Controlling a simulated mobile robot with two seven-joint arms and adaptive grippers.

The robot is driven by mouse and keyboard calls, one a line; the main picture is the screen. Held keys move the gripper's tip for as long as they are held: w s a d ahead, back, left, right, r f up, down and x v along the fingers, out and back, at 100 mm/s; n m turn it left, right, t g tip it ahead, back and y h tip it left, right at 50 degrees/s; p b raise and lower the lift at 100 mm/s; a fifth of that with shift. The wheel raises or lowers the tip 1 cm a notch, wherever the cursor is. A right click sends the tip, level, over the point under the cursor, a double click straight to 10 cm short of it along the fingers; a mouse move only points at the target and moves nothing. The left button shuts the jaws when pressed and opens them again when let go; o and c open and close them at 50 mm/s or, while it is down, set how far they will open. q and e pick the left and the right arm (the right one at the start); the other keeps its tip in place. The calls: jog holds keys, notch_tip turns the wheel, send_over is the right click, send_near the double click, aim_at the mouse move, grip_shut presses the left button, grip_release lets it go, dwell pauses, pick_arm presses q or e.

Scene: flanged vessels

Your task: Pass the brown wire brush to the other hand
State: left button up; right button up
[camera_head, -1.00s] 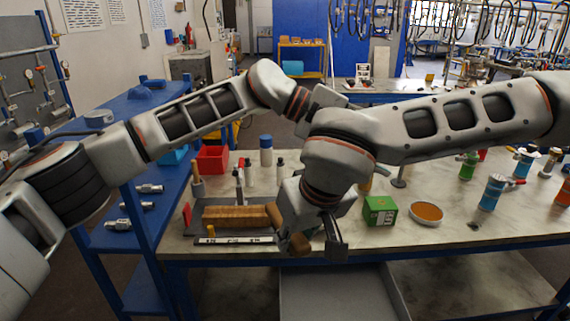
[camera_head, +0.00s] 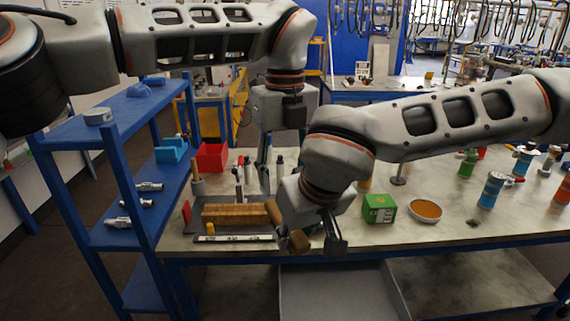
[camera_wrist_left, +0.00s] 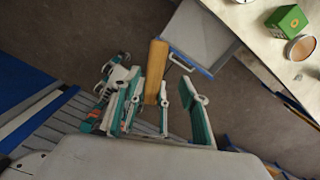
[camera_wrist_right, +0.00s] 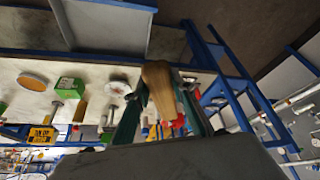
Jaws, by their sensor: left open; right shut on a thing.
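The brown wire brush (camera_head: 299,242) is in my right gripper (camera_head: 316,240), at the table's front edge. In the right wrist view its brown body (camera_wrist_right: 159,78) stands between the two fingers of my shut right gripper (camera_wrist_right: 162,90). My left gripper (camera_head: 270,165) is open, pointing down, left of and above my right gripper. In the left wrist view the brush (camera_wrist_left: 156,72) shows as a wooden bar near the open left fingers (camera_wrist_left: 163,85). I cannot tell if it lies between them in depth. The bristles cannot be made out.
A tray (camera_head: 215,239) with a wooden block (camera_head: 237,215) lies on the table left of my right gripper. A red bin (camera_head: 211,156) stands behind it. A green box (camera_head: 379,208) and an orange-filled dish (camera_head: 426,210) stand to the right. A blue shelf (camera_head: 110,238) is at left.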

pick_arm(q)
notch_tip(320, 180, down, 9)
dwell(0.4)
grip_shut()
pick_arm(e)
jog(key=shift+a, duration=0.1)
jog(key=o, duration=1.2)
jog(key=shift+o, duration=0.2)
jog(key=shift+r, duration=0.1)
